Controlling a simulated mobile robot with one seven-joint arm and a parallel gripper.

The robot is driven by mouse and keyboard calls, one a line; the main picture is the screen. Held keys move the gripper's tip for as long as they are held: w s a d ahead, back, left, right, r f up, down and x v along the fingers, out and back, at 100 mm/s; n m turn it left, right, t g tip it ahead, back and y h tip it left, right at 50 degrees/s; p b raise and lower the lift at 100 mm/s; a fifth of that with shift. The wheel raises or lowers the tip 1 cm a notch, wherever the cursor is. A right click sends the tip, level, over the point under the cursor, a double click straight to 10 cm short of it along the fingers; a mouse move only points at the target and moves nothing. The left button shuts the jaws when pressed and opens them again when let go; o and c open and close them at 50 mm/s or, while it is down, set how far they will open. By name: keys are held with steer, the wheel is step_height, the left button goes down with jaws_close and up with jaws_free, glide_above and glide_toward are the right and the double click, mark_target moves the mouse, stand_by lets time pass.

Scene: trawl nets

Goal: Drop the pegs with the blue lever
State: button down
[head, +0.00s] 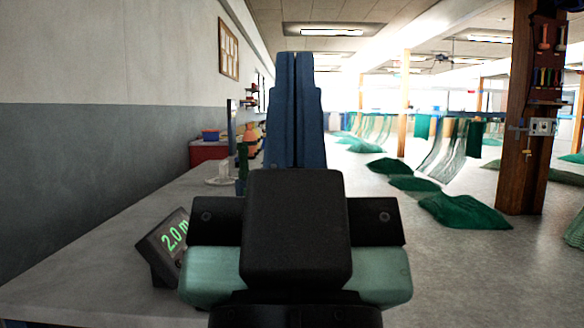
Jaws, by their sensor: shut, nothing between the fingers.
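My gripper (296,58) fills the middle of the head view and points away from me. Its two blue fingers are shut side by side, with only a thin seam between them and nothing held. Its black and pale green body is in the foreground. I cannot make out a blue lever or the pegs for certain. A small clear and dark green item (241,165) stands on the bench, just left of the fingers. What lies directly behind the fingers and gripper body is hidden.
The grey bench (100,255) runs along the left wall. A display (166,245) reading about 2.0 m stands near its front. Colored goods (249,135) are farther back. A wooden post (528,150) holds a tool board (548,60). Green nets (462,212) lie on the open floor.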

step_height(320, 180, up, 34)
steer(key=p, duration=3.2)
steer(key=shift+r, duration=0.25)
